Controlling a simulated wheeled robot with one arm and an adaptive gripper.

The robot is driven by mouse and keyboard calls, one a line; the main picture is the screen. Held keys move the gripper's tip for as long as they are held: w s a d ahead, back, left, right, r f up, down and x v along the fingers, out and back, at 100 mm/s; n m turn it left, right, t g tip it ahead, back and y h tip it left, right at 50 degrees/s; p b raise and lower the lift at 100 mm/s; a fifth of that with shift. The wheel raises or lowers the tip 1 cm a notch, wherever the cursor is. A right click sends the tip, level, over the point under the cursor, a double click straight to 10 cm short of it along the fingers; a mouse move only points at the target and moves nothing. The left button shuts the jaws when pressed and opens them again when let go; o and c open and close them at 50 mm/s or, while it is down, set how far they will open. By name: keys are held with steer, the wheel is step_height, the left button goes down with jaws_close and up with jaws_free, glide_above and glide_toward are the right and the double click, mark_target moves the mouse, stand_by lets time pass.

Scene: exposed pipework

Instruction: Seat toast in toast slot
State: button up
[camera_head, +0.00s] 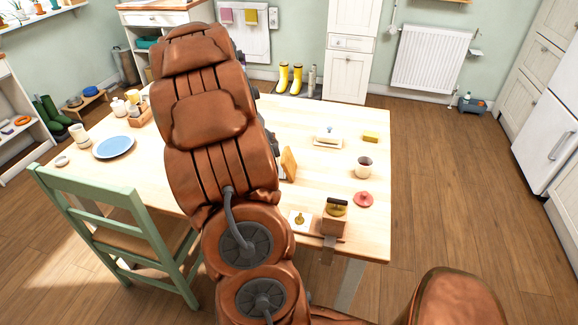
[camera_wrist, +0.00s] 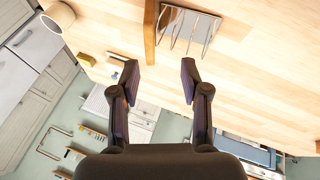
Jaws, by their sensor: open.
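The toast (camera_wrist: 150,32) is a brown slab standing on edge at the left side of a metal toast rack (camera_wrist: 201,24) in the wrist view. The rack has a shiny base and several thin wire dividers. I cannot tell whether the toast is inside a slot or just beside the rack. The toast also shows in the head view (camera_head: 289,163), right of my arm, which hides most of the rack there. My gripper (camera_wrist: 158,78) is open and empty. The toast's near end lies between the lines of the two fingers, just beyond the tips.
On the wooden table (camera_head: 330,110) stand a mug (camera_head: 364,167), a red lid (camera_head: 363,199), a butter dish (camera_head: 328,138), a yellow block (camera_head: 370,137) and a wooden box (camera_head: 336,217). A blue plate (camera_head: 114,147) lies left of my arm. A green chair (camera_head: 130,225) stands at the front left.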

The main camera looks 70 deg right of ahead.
mark_target(284, 153)
steer(key=shift+m, duration=0.4)
steer(key=shift+s+d+f+p, duration=0.45)
steer(key=shift+s+d+f, duration=0.1)
steer(key=shift+d+f, duration=0.75)
steer(key=shift+s+d+f+p, duration=0.45)
steer(key=shift+d+f, duration=0.5)
steer(key=shift+f, duration=0.5)
steer(key=shift+s+d+f+p, duration=0.4)
steer(key=shift+s+d+f, duration=0.2)
steer(key=shift+d+f, duration=0.7)
steer(key=shift+a, duration=0.15)
steer(key=c, duration=0.8)
